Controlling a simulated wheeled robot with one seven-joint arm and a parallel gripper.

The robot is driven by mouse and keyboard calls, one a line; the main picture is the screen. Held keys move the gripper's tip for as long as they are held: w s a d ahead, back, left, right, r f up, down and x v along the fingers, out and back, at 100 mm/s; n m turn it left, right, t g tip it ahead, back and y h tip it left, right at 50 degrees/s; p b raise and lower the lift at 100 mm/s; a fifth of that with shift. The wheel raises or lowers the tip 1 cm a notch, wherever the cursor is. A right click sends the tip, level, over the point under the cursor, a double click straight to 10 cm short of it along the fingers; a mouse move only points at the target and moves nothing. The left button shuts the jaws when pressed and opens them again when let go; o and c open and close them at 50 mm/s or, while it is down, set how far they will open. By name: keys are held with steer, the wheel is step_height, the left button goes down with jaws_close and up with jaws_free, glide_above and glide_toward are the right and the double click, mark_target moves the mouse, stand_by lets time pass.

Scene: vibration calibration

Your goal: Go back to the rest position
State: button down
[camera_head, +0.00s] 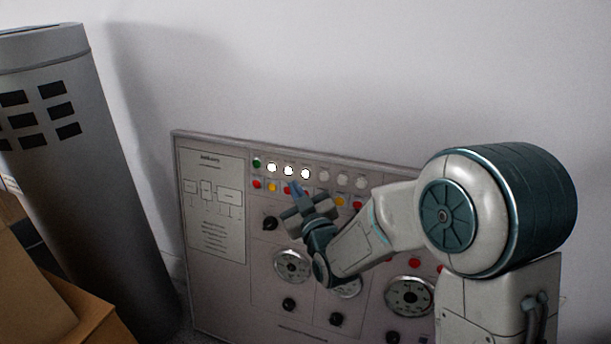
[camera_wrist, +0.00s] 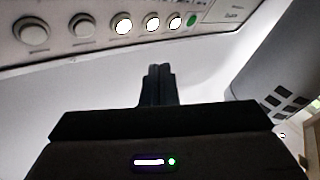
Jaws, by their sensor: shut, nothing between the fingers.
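My gripper (camera_head: 295,190) is shut and empty, in front of the upper middle of a grey control panel (camera_head: 225,285). In the wrist view my gripper's fingers (camera_wrist: 158,70) are together and point toward the row of round lamps. In that row a green lamp (camera_head: 257,162) is at the left, then three lit white lamps (camera_head: 288,170), then several unlit ones (camera_head: 342,181). In the wrist view the row runs the other way, with the green lamp (camera_wrist: 191,20) at the right. My arm hides part of the panel's right side.
A tall grey cylinder (camera_head: 105,190) with dark slots stands left of the panel. Cardboard boxes (camera_head: 90,320) are at the lower left. A plain white wall (camera_head: 300,70) is behind. The panel carries dials (camera_head: 292,266), dark knobs (camera_head: 289,304) and a paper diagram (camera_head: 215,220).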

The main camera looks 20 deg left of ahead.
stand_by(0.3)
steer(key=s+d+r+m+g+h+p, duration=0.25)
steer(key=d+r+h+p, duration=0.25)
steer(key=d+r+p, duration=0.4)
steer(key=s+d+r+m+g+h+p, duration=0.25)
steer(key=d+r+h+p, duration=0.2)
steer(key=d+p, duration=0.55)
steer(key=s+d+r+m+g+h+p, duration=0.1)
steer(key=s+d+r+m+g+p, duration=0.2)
steer(key=s+d, duration=0.4)
steer(key=s+d+r+m+g+h+p, duration=0.1)
steer(key=s+d+r+m+g+p, duration=0.2)
steer(key=s, duration=0.9)
steer(key=d+r+g+p, duration=0.2)
steer(key=d+r+p, duration=0.1)
steer(key=d+r, duration=0.1)
steer(key=shift+s+d+r+m, duration=0.3)
steer(key=shift+r, duration=0.1)
